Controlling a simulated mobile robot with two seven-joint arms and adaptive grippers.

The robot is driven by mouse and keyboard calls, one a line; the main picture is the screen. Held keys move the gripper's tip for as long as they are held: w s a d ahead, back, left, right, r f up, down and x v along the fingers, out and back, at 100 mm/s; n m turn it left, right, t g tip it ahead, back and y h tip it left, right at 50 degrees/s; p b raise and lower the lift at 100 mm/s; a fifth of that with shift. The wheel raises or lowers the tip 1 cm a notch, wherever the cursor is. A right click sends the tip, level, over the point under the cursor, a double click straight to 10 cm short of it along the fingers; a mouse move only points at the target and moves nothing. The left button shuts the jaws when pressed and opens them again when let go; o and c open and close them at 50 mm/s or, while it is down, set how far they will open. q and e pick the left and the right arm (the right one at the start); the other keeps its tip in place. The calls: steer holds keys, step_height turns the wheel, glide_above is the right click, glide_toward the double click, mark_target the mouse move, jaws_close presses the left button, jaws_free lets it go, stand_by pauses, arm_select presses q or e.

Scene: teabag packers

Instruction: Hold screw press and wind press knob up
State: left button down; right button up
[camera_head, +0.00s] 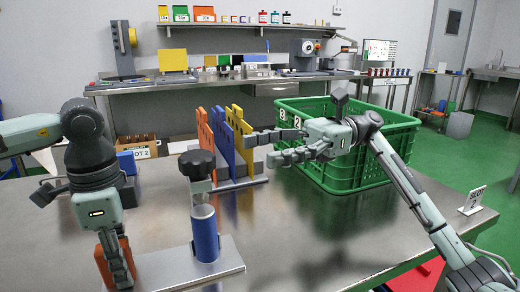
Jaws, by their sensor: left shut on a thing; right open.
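The screw press stands at the front left of the steel table, with a flat metal base plate (180,268), a blue cylinder (205,234) and a black knob (197,163) on top. An orange upright part (104,262) stands at the left end of the plate. My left gripper (120,270) points down and is shut on this orange part, partly hiding it. My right gripper (260,149) is open and empty, its fingers pointing left. It is to the right of the knob and apart from it, in front of the coloured upright panels.
Orange, blue and yellow upright panels (241,140) stand in a rack behind the press. A green crate (345,170) stands behind my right gripper. A small white sign (473,200) is at the table's right. The table's front middle is clear.

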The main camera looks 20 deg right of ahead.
arm_select(q)
steer(key=c, duration=1.2)
jaws_free()
